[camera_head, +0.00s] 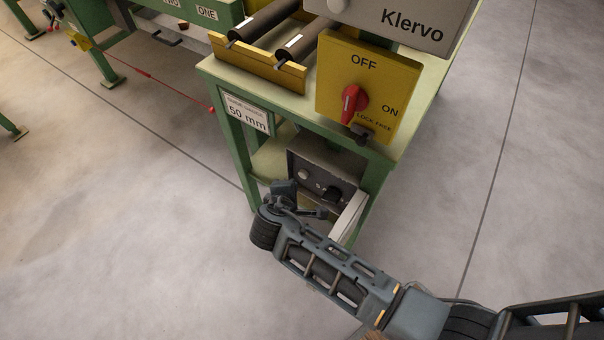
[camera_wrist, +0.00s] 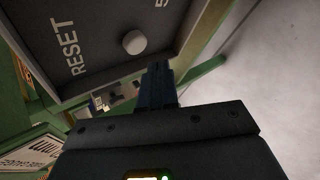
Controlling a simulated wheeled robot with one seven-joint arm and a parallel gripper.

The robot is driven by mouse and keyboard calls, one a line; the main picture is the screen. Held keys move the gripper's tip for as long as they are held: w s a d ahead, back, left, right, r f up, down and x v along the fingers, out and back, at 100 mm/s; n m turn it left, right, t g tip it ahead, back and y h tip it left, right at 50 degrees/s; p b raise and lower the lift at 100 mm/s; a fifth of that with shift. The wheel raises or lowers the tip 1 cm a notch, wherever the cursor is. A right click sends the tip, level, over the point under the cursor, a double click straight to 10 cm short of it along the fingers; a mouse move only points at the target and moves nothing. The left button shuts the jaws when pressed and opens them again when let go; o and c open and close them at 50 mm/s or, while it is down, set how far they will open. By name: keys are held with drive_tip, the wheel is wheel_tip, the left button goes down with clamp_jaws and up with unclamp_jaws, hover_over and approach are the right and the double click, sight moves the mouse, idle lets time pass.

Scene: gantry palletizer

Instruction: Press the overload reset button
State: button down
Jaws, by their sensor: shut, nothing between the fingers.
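The grey control box (camera_head: 325,183) sits on the lower shelf of the green stand. Its face carries a small pale round button (camera_head: 305,174) at left and a dark round knob to its right. In the wrist view the pale round button (camera_wrist: 134,42) stands out beside the word RESET on the dark box face (camera_wrist: 100,32). My gripper (camera_wrist: 158,72) is shut and empty, its fingertips just below and right of that button in the picture. I cannot tell the gap in depth. In the head view my gripper (camera_head: 284,188) is by the box's lower left, partly hidden by my wrist.
Above the box, a yellow panel (camera_head: 370,85) carries a red OFF/ON switch (camera_head: 353,103) and a lock. The stand's green legs (camera_head: 238,150) flank the shelf. A white panel (camera_head: 348,220) is right of my gripper. Concrete floor (camera_head: 130,240) is open to the left.

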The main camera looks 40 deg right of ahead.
drive_tip(key=shift+w+d, duration=0.15)
drive_tip(key=shift+d, duration=0.3)
drive_tip(key=shift+d, duration=0.2)
idle(1.7)
drive_tip(key=shift+w+d, duration=0.1)
drive_tip(key=shift+d, duration=0.1)
drive_tip(key=shift+w+d+p, duration=0.2)
drive_tip(key=shift+d+p, duration=0.15)
drive_tip(key=shift+d, duration=0.15)
idle(0.8)
idle(0.3)
drive_tip(key=shift+s+a, duration=0.35)
drive_tip(key=shift+a, duration=0.5)
drive_tip(key=shift+s+a, duration=0.25)
drive_tip(key=shift+a, duration=0.55)
drive_tip(key=shift+s+a, duration=0.25)
drive_tip(key=shift+a, duration=0.55)
drive_tip(key=shift+s+a, duration=0.25)
drive_tip(key=shift+a, duration=0.55)
